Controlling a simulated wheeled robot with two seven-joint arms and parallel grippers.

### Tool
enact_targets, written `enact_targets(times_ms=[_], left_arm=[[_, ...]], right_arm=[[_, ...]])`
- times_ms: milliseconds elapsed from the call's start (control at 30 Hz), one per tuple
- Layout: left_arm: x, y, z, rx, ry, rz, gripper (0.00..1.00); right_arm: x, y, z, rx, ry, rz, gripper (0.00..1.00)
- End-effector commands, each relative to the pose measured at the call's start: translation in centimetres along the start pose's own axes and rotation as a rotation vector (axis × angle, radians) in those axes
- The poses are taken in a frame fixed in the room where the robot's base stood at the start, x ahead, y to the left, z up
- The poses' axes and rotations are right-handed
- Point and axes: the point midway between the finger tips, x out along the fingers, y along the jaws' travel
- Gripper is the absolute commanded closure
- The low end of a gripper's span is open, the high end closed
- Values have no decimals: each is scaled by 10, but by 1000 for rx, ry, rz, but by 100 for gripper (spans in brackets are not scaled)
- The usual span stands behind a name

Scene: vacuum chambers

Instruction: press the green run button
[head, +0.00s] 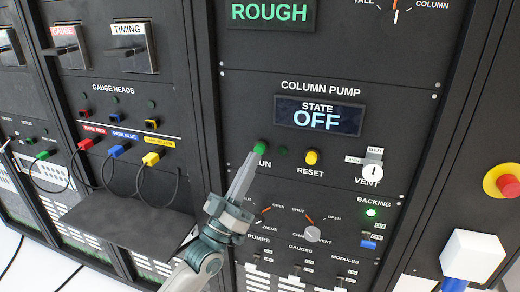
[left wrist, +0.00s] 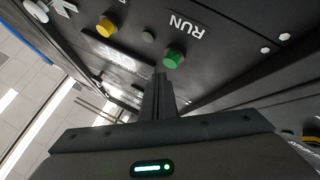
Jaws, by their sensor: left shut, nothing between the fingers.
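The green run button (head: 261,147) sits on the black column pump panel, left of the yellow reset button (head: 312,157). My left gripper (head: 251,158) is shut and empty, its fingertips at the lower edge of the green button, partly covering the RUN label in the head view. In the left wrist view the green button (left wrist: 173,58) stands just beyond the closed fingertips (left wrist: 161,76). I cannot tell whether the tips touch it. The state display (head: 318,116) above reads OFF. My right gripper is not in view.
A vent switch with a white knob (head: 372,171) is to the right. A red emergency-type button on a yellow base (head: 502,181) is at the far right. A dark shelf (head: 130,226) juts out at lower left, with colored plugs and cables (head: 151,159) above it.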

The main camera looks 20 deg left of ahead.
Motion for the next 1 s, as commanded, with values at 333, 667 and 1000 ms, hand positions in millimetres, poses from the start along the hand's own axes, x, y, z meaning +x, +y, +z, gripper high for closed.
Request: enact_targets(times_ms=[333,667,1000], left_arm=[[1,-1,1,0,0,0,100],[7,-4,4,1,1,0,100],[7,-4,4,0,0,0,100]], right_arm=[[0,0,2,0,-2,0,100],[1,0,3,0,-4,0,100],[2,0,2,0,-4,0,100]])
